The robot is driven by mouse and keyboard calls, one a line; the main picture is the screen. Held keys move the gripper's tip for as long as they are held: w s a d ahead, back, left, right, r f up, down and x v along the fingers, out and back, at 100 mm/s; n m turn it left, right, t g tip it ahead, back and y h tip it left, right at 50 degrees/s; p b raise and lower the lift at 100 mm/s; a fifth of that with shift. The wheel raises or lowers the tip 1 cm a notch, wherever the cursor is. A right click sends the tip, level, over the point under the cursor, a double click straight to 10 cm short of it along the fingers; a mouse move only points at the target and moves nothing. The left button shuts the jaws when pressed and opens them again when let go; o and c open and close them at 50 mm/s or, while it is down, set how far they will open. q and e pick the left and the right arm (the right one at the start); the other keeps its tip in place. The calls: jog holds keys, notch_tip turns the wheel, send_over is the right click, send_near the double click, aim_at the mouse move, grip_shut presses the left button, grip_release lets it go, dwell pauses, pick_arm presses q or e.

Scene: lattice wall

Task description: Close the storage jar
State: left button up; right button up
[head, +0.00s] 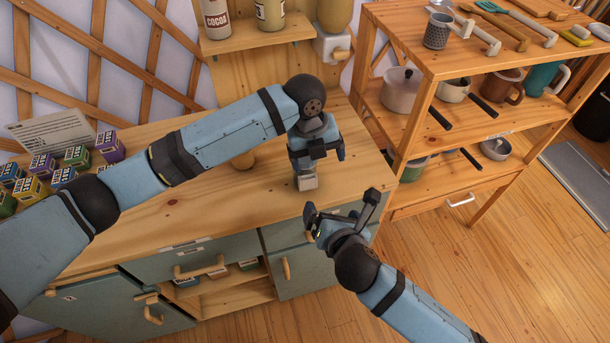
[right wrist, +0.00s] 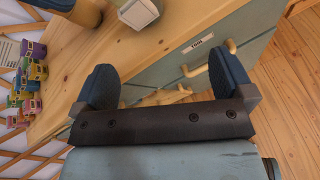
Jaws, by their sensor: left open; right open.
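No jar is clearly recognisable as the storage jar. On the wall shelf, a jar labelled COCOA (head: 216,20) and a pale jar (head: 270,14) stand side by side, their tops cut off by the picture edge. A round wooden piece (head: 243,160) on the counter is partly hidden behind my left arm. My left gripper (head: 317,158) is open, pointing down just above a small whitish block-like object (head: 307,181); I cannot tell whether they touch. My right gripper (head: 341,207) is open and empty beyond the counter's front edge; its spread fingers also show in the right wrist view (right wrist: 165,82).
Several coloured boxes (head: 62,172) and a printed card (head: 52,132) are at the counter's left. A white wall-mounted device (head: 333,46) hangs beside the shelf. A wooden rack (head: 432,95) with pots and mugs stands at right. The wooden counter (head: 200,218) is bare at front.

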aim_at(309, 185)
pick_arm(q)
jog(key=w+a+r+m, duration=0.1)
jog(key=w+a+r+m+y, duration=0.1)
jog(key=w, duration=0.1)
jog(key=w+a+r+m+y, duration=0.1)
jog(key=w, duration=0.1)
jog(key=shift+r, duration=0.4)
jog(key=shift+d, duration=0.1)
pick_arm(e)
jog(key=n, duration=0.1)
jog(key=a+n, duration=0.1)
jog(key=n, duration=0.1)
jog(key=w+a+n+t, duration=0.1)
jog(key=n, duration=0.1)
jog(key=shift+a+r+y, duration=0.1)
jog(key=shift+y, duration=0.2)
jog(key=x, duration=1.3)
jog(key=shift+w+a+f, duration=0.2)
jog(key=shift+w, duration=0.1)
